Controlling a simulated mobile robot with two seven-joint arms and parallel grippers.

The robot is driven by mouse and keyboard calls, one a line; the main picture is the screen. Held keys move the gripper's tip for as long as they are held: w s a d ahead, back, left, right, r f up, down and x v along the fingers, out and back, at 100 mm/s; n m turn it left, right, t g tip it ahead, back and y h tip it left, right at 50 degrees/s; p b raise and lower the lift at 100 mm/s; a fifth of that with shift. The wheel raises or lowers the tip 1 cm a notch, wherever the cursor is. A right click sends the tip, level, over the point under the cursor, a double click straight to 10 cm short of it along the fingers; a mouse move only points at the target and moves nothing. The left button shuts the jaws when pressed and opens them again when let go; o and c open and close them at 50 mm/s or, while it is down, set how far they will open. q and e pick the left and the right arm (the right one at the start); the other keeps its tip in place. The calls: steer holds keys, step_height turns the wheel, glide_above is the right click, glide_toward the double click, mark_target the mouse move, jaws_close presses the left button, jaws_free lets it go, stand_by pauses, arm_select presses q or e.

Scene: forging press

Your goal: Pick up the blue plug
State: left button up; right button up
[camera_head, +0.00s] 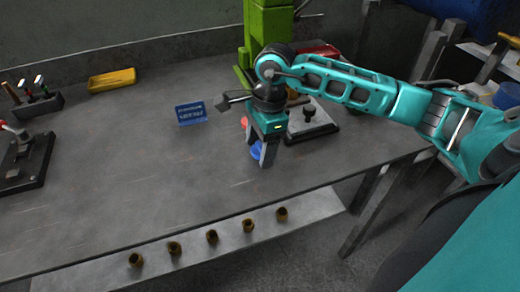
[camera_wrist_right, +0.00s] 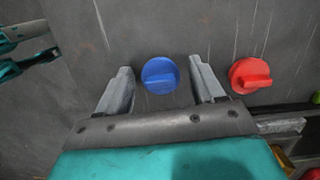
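The blue plug (camera_wrist_right: 160,75) lies on the grey workbench. In the right wrist view it sits between the two spread fingers of my right gripper (camera_wrist_right: 162,88), with a gap on each side. In the head view the blue plug (camera_head: 257,150) is partly hidden behind the fingers of my right gripper (camera_head: 262,157), which point down at the bench. The right gripper is open and empty. My left gripper is not in the head view; a teal and dark part at the left edge of the wrist view cannot be identified surely.
A red plug (camera_wrist_right: 250,74) lies just right of the blue one. Several brass cups (camera_head: 212,237) line the front ledge.

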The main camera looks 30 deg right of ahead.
steer(key=c, duration=0.6)
steer(key=shift+o, duration=0.2)
steer(key=shift+r, duration=0.15)
